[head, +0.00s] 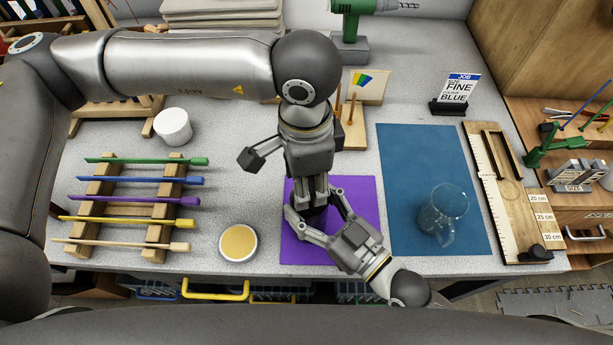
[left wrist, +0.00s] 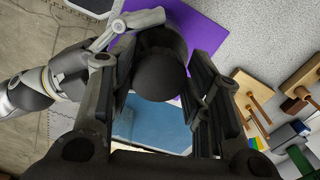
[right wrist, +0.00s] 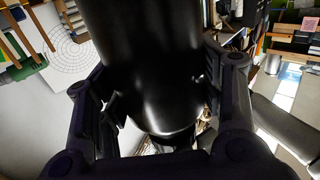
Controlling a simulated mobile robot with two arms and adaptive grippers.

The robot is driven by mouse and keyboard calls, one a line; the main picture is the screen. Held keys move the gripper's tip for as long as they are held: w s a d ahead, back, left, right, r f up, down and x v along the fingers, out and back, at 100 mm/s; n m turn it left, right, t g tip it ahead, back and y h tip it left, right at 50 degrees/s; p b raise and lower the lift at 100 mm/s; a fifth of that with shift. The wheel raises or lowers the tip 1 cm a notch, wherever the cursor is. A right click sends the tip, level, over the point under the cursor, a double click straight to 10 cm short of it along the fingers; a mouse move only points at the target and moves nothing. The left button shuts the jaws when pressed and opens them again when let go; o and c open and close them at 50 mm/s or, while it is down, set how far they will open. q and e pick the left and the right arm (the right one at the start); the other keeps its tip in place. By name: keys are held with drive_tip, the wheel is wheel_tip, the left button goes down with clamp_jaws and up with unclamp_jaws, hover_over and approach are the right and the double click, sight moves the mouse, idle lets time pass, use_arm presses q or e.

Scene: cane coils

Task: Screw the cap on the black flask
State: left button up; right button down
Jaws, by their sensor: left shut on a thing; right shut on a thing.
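The black flask (head: 312,219) stands over the purple mat (head: 352,190), mostly hidden by my grippers in the head view. It fills the middle of the right wrist view as a glossy black cylinder (right wrist: 150,65). My right gripper (head: 318,212) comes in from the lower right and is shut around the flask's side. My left gripper (head: 311,197) points down from above and is shut on the dark round cap (left wrist: 160,76), seen between its fingers in the left wrist view. The cap is at the flask's top; I cannot tell how far it is threaded.
A glass mug (head: 440,212) stands on the blue mat (head: 405,160) to the right. A round tin with a yellowish top (head: 238,243) and a rack of coloured rods (head: 140,200) are left. A white cup (head: 173,126) stands behind the rack. A wooden ruler board (head: 486,178) lies right.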

idle(0.3)
use_arm(q)
drive_tip(key=o, duration=0.7)
drive_tip(key=shift+r, duration=2.25)
drive_tip(key=shift+o, duration=0.2)
